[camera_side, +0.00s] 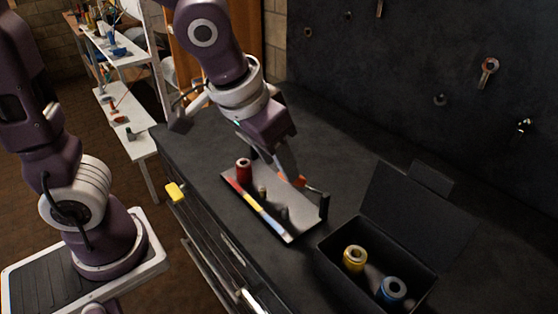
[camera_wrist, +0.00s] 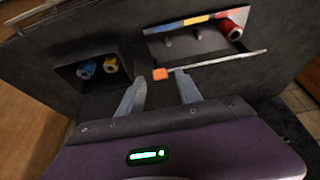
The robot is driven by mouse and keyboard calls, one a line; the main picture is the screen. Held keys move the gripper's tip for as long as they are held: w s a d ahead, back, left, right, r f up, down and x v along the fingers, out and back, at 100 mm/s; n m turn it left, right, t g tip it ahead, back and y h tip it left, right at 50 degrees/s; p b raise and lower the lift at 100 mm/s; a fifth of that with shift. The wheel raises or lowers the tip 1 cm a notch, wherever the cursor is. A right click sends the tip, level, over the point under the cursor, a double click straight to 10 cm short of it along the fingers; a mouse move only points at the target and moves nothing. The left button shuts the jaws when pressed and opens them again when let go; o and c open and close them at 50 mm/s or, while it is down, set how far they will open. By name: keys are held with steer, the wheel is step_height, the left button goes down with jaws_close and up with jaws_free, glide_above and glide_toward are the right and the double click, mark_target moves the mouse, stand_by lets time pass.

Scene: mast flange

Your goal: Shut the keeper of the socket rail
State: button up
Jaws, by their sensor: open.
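The socket rail (camera_side: 273,214) is a grey plate on the bench with a red, yellow and blue strip along one edge. A red socket (camera_side: 244,169) stands at one end, beside bare short pegs. In the wrist view the keeper (camera_wrist: 225,60) is a thin pale bar with an orange tab (camera_wrist: 160,74), lying beside the pegs, not across them. The rail also shows there (camera_wrist: 190,41). My gripper (camera_wrist: 160,90) is open, its fingertips either side of the tab in that view; contact cannot be told. In the side view my gripper (camera_side: 272,164) partly hides the bar.
An open black box (camera_side: 335,272) at the front right holds a yellow socket (camera_side: 354,259) and a blue socket (camera_side: 391,291). A dark board (camera_side: 430,80) rises behind. The bench behind the rail looks clear.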

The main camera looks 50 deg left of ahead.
steer(key=w+r+g, duration=0.1)
steer(key=w+r, duration=0.1)
steer(key=w+r+g, duration=0.1)
steer(key=w+r, duration=0.2)
steer(key=shift+w+a+r+n+y, duration=0.1)
steer(key=shift+w+r+n+y, duration=0.15)
steer(key=shift+w+n+y, duration=0.05)
jaws_close()
step_height(320, 180, up, 6)
steer(key=w+g, duration=0.2)
steer(key=g, duration=0.1)
steer(key=s+f, duration=0.1)
steer(key=f, duration=0.3)
steer(key=s+f, duration=0.1)
steer(key=f, duration=0.2)
steer(key=s+f, duration=0.1)
steer(key=f, duration=0.3)
steer(key=shift+f, duration=0.3)
steer(key=shift+s+f, duration=0.2)
steer(key=shift+f, duration=0.05)
steer(key=shift+s, duration=0.1)
